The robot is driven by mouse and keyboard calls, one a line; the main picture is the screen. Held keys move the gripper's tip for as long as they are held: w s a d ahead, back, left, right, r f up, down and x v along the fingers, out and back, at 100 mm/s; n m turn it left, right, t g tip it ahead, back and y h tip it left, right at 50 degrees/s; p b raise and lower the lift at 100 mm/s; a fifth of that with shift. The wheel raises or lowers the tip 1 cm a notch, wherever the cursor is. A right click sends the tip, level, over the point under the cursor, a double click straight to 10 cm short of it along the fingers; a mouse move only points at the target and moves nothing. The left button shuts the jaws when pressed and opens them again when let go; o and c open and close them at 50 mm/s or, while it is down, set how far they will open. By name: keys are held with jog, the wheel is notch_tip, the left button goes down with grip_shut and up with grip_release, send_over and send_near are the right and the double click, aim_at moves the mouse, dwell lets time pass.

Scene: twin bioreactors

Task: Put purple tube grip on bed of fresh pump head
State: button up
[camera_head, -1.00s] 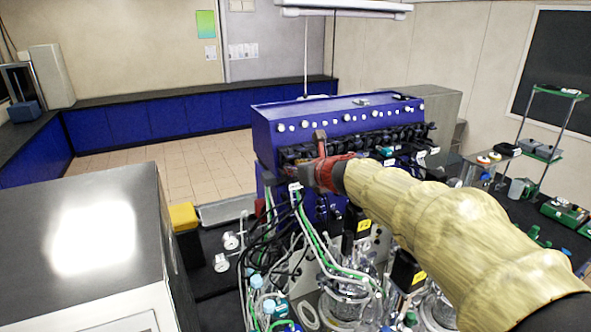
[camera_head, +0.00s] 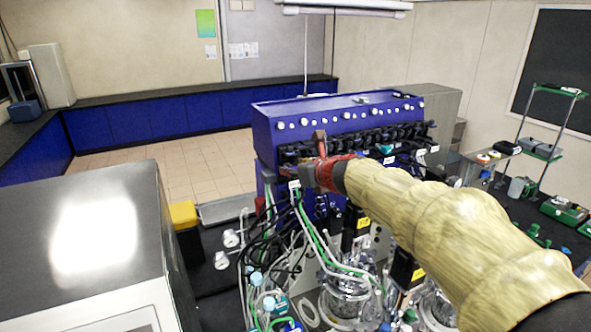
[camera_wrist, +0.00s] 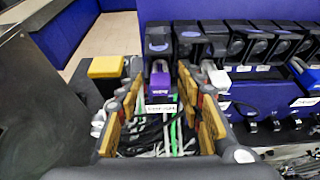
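The purple tube grip (camera_wrist: 160,83) shows in the middle of the wrist view, between my fingertips. It sits at the front of a dark pump head (camera_wrist: 158,40), above a white label reading FRESH (camera_wrist: 161,108). My gripper (camera_wrist: 160,75) has its yellow-padded fingers spread on both sides of the grip, with narrow gaps visible. Whether the grip rests fully on the bed cannot be told. In the head view my gripper (camera_head: 320,172) is at the left end of the pump row, and the grip is hidden there.
More dark pump heads (camera_wrist: 240,42) continue to the right along the blue bioreactor housing (camera_head: 340,115). Green and clear tubes (camera_head: 315,235) and black cables hang below, near glass vessels (camera_head: 350,300). A grey cabinet (camera_head: 80,225) and a yellow-topped box (camera_head: 184,215) stand at left.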

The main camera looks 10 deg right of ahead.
jog(key=shift+r, duration=0.15)
jog(key=shift+s+d+r, duration=0.1)
jog(key=shift+s+r, duration=0.05)
jog(key=shift+s, duration=0.15)
jog(key=v, duration=1.1)
jog(key=shift+p, duration=0.35)
jog(key=shift+s, duration=0.2)
